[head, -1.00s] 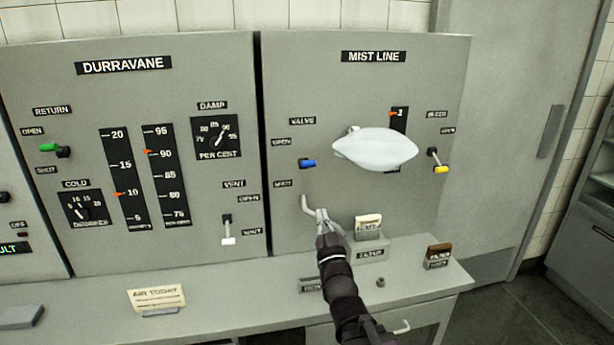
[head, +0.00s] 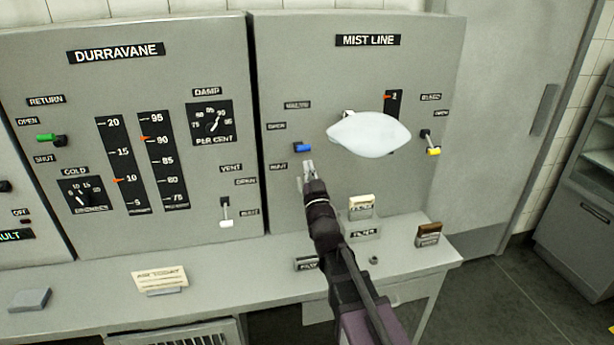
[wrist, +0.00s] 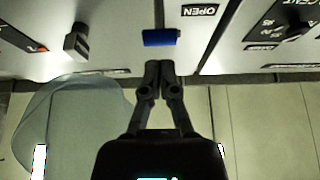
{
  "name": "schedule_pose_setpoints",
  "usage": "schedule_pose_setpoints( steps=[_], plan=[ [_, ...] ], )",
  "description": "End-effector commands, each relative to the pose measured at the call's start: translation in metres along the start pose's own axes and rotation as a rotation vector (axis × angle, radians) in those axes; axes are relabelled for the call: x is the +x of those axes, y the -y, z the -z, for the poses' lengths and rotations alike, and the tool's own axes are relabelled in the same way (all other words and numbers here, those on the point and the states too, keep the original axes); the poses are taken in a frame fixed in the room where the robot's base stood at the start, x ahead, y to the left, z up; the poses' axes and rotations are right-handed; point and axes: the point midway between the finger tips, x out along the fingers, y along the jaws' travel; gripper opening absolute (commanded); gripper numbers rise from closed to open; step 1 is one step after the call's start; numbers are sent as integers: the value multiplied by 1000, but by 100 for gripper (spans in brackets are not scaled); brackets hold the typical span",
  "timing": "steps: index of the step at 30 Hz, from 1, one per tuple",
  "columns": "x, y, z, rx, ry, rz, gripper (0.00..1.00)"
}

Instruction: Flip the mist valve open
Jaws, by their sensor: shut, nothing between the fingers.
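The mist valve's blue lever (head: 302,147) is on the left part of the MIST LINE panel, between the labels OPEN and SHUT. My gripper (head: 308,163) is shut and empty, just below the blue lever in the head view. In the wrist view my gripper (wrist: 158,66) has its fingers together, close to the handle.
A white oval body (head: 368,135) juts from the panel right of the lever. A yellow-tipped lever (head: 432,146) is farther right. Filter blocks (head: 361,206) stand on the grey counter below. The DURRAVANE panel (head: 150,120) with gauges and a green lever is at left.

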Motion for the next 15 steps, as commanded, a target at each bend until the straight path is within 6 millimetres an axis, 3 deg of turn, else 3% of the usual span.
schedule_pose_setpoints(
  steps=[1, 6, 15],
  plan=[
    [11, 0, 1, 0, 0, 0, 0],
    [27, 0, 1, 0, 0, 1, 0],
    [35, 0, 0, 0, 1, 1, 0]
  ],
)
